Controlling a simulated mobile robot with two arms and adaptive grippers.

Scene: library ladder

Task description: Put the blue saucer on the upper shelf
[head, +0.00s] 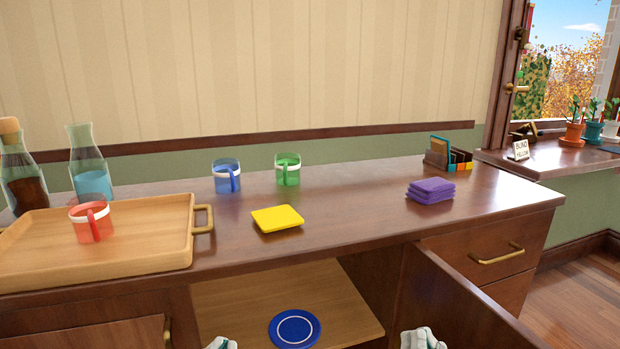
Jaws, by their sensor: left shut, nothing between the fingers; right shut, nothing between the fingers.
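The blue saucer (294,328), round with a white ring, lies flat on a light wooden shelf (340,298) inside the open cabinet under the counter. No second shelf shows in this view. My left gripper (221,343) is at the bottom edge, left of the saucer and apart from it. My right gripper (422,340) is at the bottom edge, to the right of the saucer and near the open door. Both are shut and empty, and largely cut off by the frame.
An open cabinet door (455,305) juts out at the right. On the counter (350,215) are a tray (140,257) with a red mug (92,222), two bottles, a blue mug (226,177), a green mug (288,170), yellow coasters (277,218) and purple cloths (431,190).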

